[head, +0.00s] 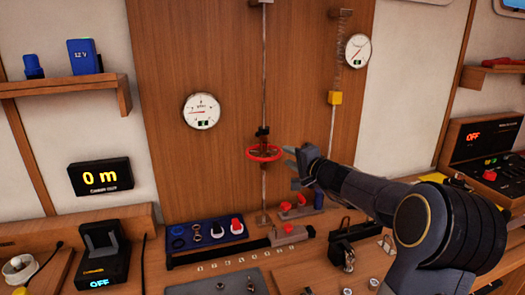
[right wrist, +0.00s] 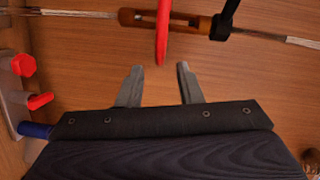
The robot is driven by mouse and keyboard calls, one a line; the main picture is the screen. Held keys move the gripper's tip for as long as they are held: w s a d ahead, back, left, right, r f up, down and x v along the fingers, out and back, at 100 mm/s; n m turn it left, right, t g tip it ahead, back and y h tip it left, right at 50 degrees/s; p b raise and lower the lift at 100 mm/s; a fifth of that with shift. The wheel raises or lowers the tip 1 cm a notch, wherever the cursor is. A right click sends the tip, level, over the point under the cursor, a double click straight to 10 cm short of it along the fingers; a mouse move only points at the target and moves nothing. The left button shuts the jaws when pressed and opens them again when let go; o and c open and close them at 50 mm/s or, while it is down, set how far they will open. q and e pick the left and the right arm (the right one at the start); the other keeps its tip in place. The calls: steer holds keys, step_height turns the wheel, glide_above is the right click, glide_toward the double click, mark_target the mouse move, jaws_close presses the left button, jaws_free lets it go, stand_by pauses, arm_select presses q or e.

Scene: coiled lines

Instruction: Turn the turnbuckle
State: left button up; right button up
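My right gripper (head: 289,167) is just right of the wheel. Contact is not visible. My left gripper is out of view.
A round gauge (head: 201,111) is left of the wire; another gauge (head: 357,51) and a yellow block (head: 335,98) are to the right. Below stand a blue tray (head: 207,233) of small parts and red-handled clamps (head: 294,209). The panel lies close behind the wheel.

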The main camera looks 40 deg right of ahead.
mark_target(281, 153)
steer(key=w, duration=0.2)
steer(key=w+p, duration=0.1)
steer(key=w, duration=0.1)
steer(key=w+p, duration=0.1)
steer(key=w, duration=0.2)
steer(key=shift+d+f, duration=0.1)
steer(key=shift+f, duration=0.25)
steer(key=shift+c, duration=0.4)
jaws_close()
steer(key=shift+f, duration=0.1)
